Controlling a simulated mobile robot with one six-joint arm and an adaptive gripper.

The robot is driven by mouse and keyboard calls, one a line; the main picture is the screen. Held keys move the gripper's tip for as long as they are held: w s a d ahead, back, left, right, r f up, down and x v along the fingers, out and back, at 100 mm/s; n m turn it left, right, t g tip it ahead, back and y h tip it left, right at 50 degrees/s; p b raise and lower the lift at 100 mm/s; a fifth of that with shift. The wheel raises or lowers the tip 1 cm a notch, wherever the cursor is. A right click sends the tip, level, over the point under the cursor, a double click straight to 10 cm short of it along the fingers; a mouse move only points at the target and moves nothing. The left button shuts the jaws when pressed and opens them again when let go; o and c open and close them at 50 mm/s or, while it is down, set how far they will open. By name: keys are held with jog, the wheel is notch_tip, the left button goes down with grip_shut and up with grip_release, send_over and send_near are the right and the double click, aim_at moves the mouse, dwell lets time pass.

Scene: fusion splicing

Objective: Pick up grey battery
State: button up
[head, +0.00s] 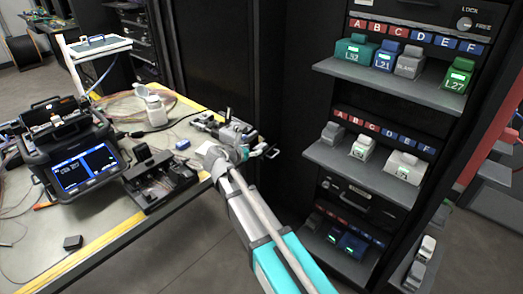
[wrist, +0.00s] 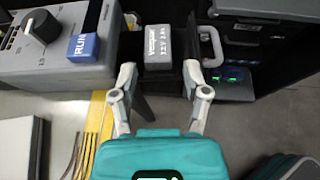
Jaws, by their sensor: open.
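My gripper (wrist: 161,72) is open, with one finger on each side of the battery's lower end in the picture. No finger is seen closed on it; how deep it sits between the fingers is unclear. In the head view my gripper (head: 261,146) is at the right edge of the workbench, facing away.
A grey device with a knob and a blue RUN block (wrist: 83,47) stands left of the battery. The bench (head: 105,230) holds a splicer with a lit screen (head: 84,168), a black tray (head: 160,180) and a white bottle (head: 155,110). A rack shelf (head: 400,82) with several coloured batteries stands right.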

aim_at(259, 147)
jog(key=shift+b+x, duration=0.9)
jog(key=shift+x, duration=1.7)
jog(key=shift+r, duration=0.1)
grip_shut()
